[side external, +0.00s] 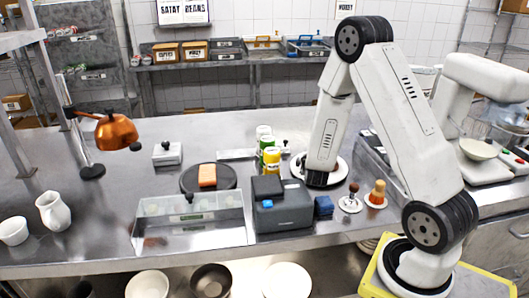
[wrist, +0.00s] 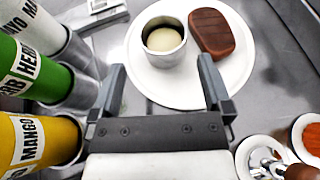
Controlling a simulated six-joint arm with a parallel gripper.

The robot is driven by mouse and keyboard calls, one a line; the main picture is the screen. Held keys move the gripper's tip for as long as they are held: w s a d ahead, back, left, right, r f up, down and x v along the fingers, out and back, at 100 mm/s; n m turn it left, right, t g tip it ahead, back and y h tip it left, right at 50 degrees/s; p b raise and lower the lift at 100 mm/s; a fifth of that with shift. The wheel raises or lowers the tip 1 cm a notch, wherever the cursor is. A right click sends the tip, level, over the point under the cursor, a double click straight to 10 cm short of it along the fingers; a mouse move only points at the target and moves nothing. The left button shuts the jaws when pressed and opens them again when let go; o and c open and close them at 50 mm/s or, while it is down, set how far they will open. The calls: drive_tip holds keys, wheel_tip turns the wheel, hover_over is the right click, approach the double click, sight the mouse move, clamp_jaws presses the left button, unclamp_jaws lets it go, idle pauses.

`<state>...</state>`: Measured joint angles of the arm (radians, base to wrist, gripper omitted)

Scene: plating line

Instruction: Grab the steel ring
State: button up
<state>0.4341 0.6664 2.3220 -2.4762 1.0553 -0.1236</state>
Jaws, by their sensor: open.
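The steel ring (wrist: 166,61) stands upright on a white plate (wrist: 176,91) in the wrist view, with a pale round filling inside it. A brown grilled slab (wrist: 212,33) lies on the plate to the right of the ring. My gripper (wrist: 162,63) is open and empty. Its fingers show on either side of the ring's near edge, with no visible contact. How high the fingertips are above the plate I cannot tell. In the side external view the plate (side external: 341,173) is partly covered by my arm, and the ring is hidden.
Green (wrist: 40,68) and yellow (wrist: 38,140) sauce bottles stand in holders close to the left finger. Two handled tools (side external: 350,200) (side external: 377,195) stand right of the plate. A grey boxy device (side external: 283,212) stands in front. An orange lamp (side external: 115,131) is far left.

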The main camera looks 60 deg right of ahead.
drive_tip(key=shift+x, duration=1.4)
drive_tip(key=shift+f, duration=0.1)
drive_tip(key=shift+x, duration=2.45)
drive_tip(key=shift+s+f, duration=0.1)
drive_tip(key=shift+s, duration=0.05)
drive_tip(key=c, duration=1)
wheel_tip(320, 180, up, 10)
